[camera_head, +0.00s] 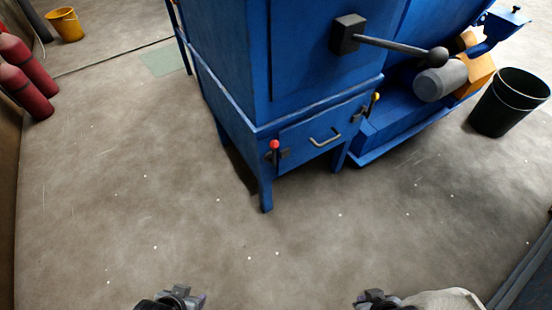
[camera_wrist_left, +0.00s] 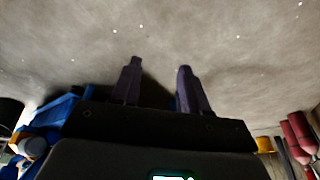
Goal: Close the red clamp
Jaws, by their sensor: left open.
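The red clamp (camera_head: 274,147) is on the lower left of the blue machine's front, at the left end of a drawer-like panel (camera_head: 325,130) with a bar handle. Its red knob stands up on a dark bracket. Whether the clamp is open or shut is too small to tell. My left gripper (camera_head: 185,296) is at the bottom of the head view, well apart from the clamp. In the left wrist view its two fingers (camera_wrist_left: 158,85) are spread with nothing between them. My right gripper (camera_head: 370,297) is at the bottom right of centre; its fingers are unclear.
A yellow-knobbed clamp (camera_head: 376,98) is at the panel's right end. A long lever (camera_head: 395,46) sticks out above. A black bin (camera_head: 508,101) stands right, red cylinders (camera_head: 30,78) and a yellow bucket (camera_head: 66,24) left. The floor (camera_head: 190,220) in front is clear.

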